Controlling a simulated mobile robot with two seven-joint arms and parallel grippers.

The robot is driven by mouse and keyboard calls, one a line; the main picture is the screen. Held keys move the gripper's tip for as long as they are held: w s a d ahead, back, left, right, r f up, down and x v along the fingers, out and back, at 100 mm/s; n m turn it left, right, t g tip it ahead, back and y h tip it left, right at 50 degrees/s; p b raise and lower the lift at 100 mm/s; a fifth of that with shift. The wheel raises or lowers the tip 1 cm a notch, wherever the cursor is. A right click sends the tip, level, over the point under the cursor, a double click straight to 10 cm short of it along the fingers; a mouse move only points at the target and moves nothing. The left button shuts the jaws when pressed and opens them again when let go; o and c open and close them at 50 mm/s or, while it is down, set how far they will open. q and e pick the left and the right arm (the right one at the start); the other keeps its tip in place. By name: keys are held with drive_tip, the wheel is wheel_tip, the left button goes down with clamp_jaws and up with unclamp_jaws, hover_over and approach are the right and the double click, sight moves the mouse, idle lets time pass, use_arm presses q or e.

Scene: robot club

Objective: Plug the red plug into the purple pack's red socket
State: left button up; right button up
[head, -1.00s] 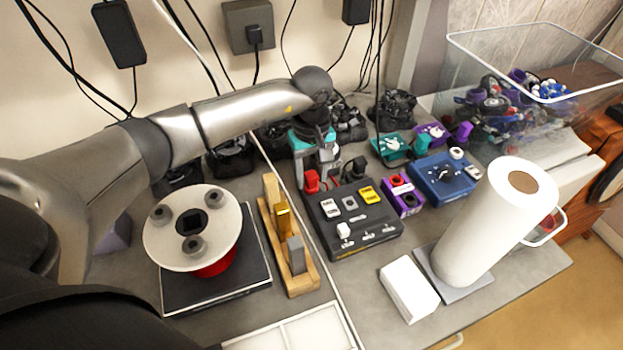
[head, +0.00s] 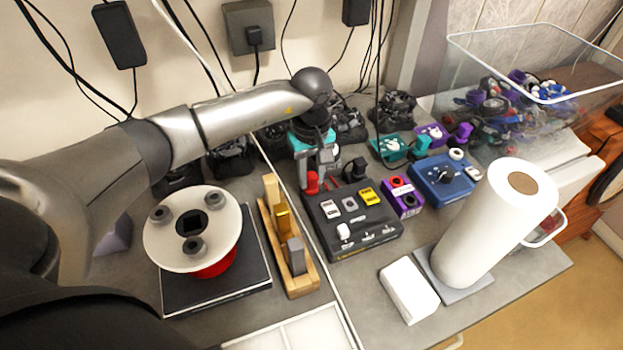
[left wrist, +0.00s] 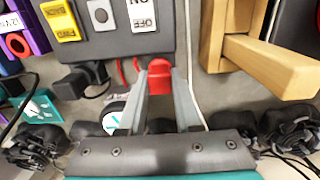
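The red plug (head: 312,183) is at the back left edge of the black switch box (head: 352,245). My left gripper (left wrist: 160,85) points down over it, one finger on each side. In the left wrist view the red plug (left wrist: 160,75) fills the gap between the fingertips, and the fingers look closed on it. The purple pack (head: 404,196) stands right of the black box. Its top has a dark ring and a red ring, the red socket (head: 406,188); the red ring also shows in the left wrist view (left wrist: 17,44). My right gripper is in neither view.
A black plug (head: 355,169) stands behind the black box. A wooden block stand (head: 302,285) is close on the left. A blue pack (head: 440,185) and a paper roll (head: 480,235) stand right. Black models line the wall. Cables hang at the back.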

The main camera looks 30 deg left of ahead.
sight(311, 176)
use_arm(q)
clamp_jaws()
drive_tip(key=shift+r+p, duration=0.75)
drive_tip(key=shift+r, duration=0.5)
idle(0.5)
drive_tip(key=shift+r+p, duration=0.9)
drive_tip(key=shift+r, duration=0.75)
drive_tip(key=shift+c, duration=0.4)
unclamp_jaws()
clamp_jaws()
